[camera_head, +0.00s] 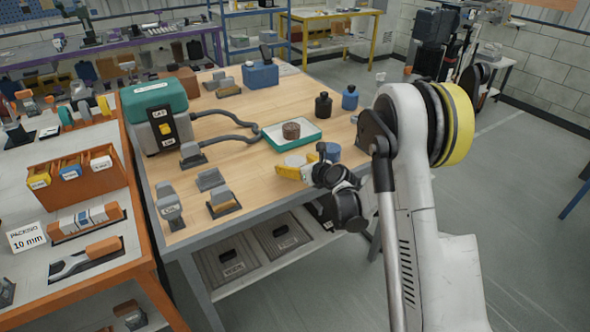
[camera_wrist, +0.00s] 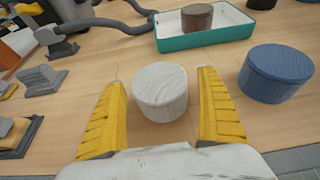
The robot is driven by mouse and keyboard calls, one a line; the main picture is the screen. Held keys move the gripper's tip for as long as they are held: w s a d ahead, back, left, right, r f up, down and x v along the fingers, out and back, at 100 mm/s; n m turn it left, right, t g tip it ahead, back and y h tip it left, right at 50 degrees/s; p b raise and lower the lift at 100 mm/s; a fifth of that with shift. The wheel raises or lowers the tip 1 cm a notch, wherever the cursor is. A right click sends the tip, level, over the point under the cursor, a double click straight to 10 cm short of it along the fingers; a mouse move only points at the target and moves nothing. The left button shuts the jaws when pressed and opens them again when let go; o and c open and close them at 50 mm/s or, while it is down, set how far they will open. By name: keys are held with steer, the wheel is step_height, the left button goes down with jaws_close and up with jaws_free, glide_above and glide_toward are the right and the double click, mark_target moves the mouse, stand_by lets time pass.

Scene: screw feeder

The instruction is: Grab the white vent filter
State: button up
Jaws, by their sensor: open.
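The white vent filter (camera_wrist: 160,88) is a short white cylinder with a grainy top, standing upright on the wooden table. In the wrist view it appears between the two yellow fingers of my gripper (camera_wrist: 162,82), with a visible gap on each side. My gripper is open and holds nothing. In the head view my gripper (camera_head: 296,168) is low over the table's near right part, and the filter is hard to make out there.
A blue cylinder (camera_wrist: 276,74) stands close to the right finger; it also shows in the head view (camera_head: 331,152). Behind is a teal-rimmed tray (camera_wrist: 210,40) holding a brown cylinder (camera_wrist: 197,17). Grey blocks (camera_wrist: 42,79) lie left. Bare wood separates the fingers from these blocks.

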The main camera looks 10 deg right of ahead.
steer(key=c, duration=1.3)
steer(key=shift+o, duration=0.2)
